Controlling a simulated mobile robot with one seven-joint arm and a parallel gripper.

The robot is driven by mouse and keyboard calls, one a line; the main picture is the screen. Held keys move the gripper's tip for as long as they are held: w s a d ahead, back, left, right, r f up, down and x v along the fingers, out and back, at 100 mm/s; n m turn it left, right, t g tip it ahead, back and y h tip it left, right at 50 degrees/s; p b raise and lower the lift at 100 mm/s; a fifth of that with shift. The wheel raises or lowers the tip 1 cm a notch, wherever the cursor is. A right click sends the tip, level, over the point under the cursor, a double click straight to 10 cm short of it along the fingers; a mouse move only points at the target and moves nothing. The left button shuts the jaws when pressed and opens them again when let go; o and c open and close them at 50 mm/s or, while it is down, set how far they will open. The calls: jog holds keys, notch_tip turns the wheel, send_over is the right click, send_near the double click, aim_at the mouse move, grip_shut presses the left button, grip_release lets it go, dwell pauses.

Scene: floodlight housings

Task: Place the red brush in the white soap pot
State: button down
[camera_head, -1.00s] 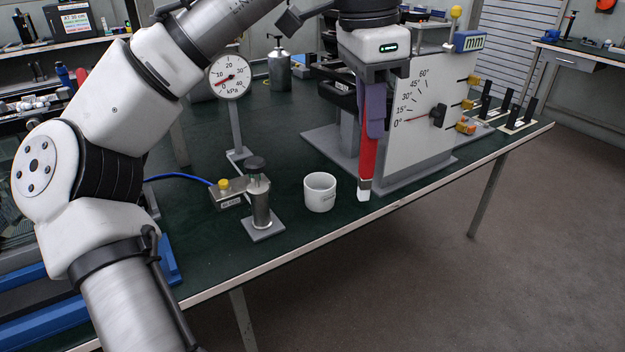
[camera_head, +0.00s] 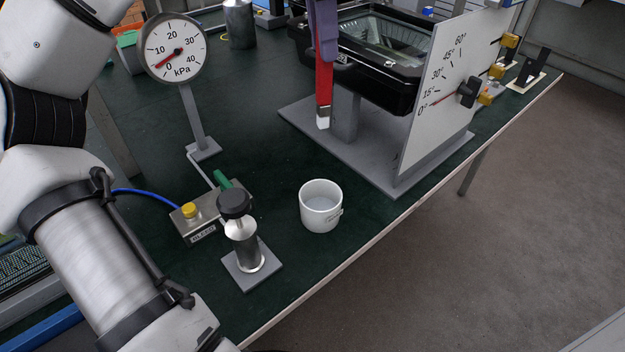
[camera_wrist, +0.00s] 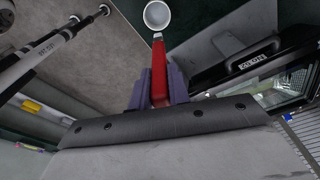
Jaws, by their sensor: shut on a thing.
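The red brush (camera_head: 324,88) hangs upright from my gripper (camera_head: 323,30), with its white bristle end pointing down. My gripper's purple fingers are shut on the brush's upper handle; the gripper's body is cut off by the top edge of the head view. The white soap pot (camera_head: 320,208) stands upright on the green bench top, with pale contents inside. The brush tip is above bench level and behind the pot in the head view, apart from it. In the wrist view, the brush (camera_wrist: 159,72) lies between the purple fingers (camera_wrist: 160,88) and its tip points toward the pot (camera_wrist: 157,15).
A pump with a black knob (camera_head: 240,240) and a valve block (camera_head: 200,218) stand left of the pot. A pressure gauge (camera_head: 175,48) rises behind them. The floodlight's grey base plate (camera_head: 350,150) and angle-scale board (camera_head: 440,100) stand behind right. The bench's front edge is close to the pot.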

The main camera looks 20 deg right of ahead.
aim_at(324, 75)
notch_tip(324, 75, down, 20)
jog(key=b, duration=0.3)
jog(key=shift+s+r, duration=0.1)
jog(key=c, duration=1.8)
grip_release()
jog(key=o, duration=0.5)
jog(key=r, duration=0.4)
jog(key=a+r, duration=0.1)
jog(key=r, duration=0.3)
jog(key=r+p, duration=0.1)
jog(key=r, duration=0.3)
jog(key=shift+a, duration=0.25)
